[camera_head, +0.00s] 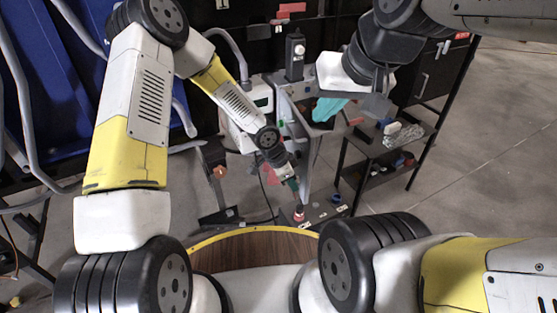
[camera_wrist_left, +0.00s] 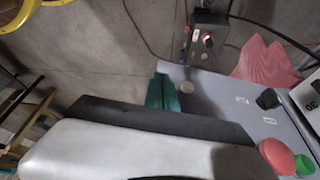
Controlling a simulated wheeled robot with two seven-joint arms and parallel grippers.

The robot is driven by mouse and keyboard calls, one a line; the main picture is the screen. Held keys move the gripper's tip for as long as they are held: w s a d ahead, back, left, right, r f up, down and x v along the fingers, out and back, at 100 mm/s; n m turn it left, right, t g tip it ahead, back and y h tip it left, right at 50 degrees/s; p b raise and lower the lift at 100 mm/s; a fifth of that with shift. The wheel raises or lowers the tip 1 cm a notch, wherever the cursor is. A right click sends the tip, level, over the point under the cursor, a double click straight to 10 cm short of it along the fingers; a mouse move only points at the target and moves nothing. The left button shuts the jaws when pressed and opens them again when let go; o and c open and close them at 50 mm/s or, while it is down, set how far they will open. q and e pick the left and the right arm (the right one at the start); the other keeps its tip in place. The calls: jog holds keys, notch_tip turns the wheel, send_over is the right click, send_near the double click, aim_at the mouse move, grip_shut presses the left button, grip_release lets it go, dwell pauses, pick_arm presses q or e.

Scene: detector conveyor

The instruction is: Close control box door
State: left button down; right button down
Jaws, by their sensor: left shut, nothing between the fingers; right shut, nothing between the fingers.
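The grey control box (camera_head: 304,158) stands in the middle of the head view, its panel seen nearly edge-on. In the left wrist view its grey panel (camera_wrist_left: 218,95) carries a red button (camera_wrist_left: 277,156), a green button (camera_wrist_left: 305,165) and a black knob (camera_wrist_left: 268,98). I cannot tell how far the door stands open. My left gripper (camera_head: 292,183) is shut and empty, low beside the panel; teal shows at its tip, also in the wrist view (camera_wrist_left: 162,92). Contact is unclear. My right gripper (camera_head: 328,107) is shut and empty, above the box's upper part, with teal at its tip.
A dark shelf table (camera_head: 372,146) with small parts stands right of the box. A small box with a red button (camera_head: 299,212) sits low near the left gripper. Pink material (camera_wrist_left: 268,62) lies beside the panel. Open floor (camera_head: 470,150) lies to the right.

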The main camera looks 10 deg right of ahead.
pick_arm(q)
jog(key=shift+w+d, duration=0.15)
jog(key=shift+d, duration=0.95)
